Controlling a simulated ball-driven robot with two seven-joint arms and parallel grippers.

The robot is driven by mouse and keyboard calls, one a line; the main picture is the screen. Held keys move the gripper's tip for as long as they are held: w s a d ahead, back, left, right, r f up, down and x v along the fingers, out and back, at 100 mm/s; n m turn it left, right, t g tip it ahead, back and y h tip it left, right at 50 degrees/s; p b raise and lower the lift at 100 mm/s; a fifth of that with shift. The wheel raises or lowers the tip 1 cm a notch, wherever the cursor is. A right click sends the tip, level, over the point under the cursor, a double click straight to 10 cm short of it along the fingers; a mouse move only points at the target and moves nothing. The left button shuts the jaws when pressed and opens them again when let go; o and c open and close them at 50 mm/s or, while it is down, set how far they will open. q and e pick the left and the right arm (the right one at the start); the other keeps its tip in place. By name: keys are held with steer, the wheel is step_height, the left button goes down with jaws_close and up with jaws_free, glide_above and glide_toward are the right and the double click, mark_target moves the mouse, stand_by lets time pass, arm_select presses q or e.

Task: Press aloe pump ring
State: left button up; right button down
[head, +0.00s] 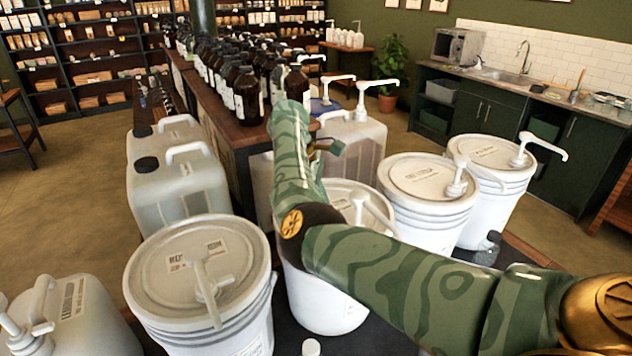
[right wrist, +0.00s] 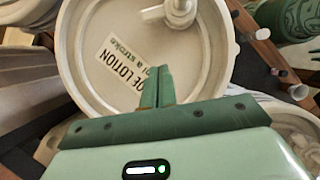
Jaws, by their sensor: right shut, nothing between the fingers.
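In the right wrist view, a white round bucket lid (right wrist: 90,55) carries a label (right wrist: 122,62) that reads "...E LOTION"; the rest of its text is partly hidden. A white pump (right wrist: 180,12) stands on this lid and is cut off by the top edge. In the head view, my right arm hides part of the middle bucket (head: 325,303), whose pump (head: 359,207) shows behind the arm. My left gripper is not in view.
More pump buckets stand at front left (head: 195,262) and right (head: 425,180). Clear jugs (head: 180,190) stand behind on the left. A long table holds many dark bottles (head: 247,95).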

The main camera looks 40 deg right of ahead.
steer(key=shift+x, duration=1.15)
steer(key=shift+s+d+f+p, duration=0.1)
steer(key=shift+s+d+p, duration=0.75)
steer(key=shift+s+d, duration=0.35)
steer(key=shift+s+d+f, duration=0.1)
steer(key=shift+s+d, duration=0.15)
steer(key=shift+d, duration=0.15)
steer(key=shift+d+m+b, duration=0.15)
steer(key=shift+m+b, duration=0.15)
steer(key=shift+m, duration=0.1)
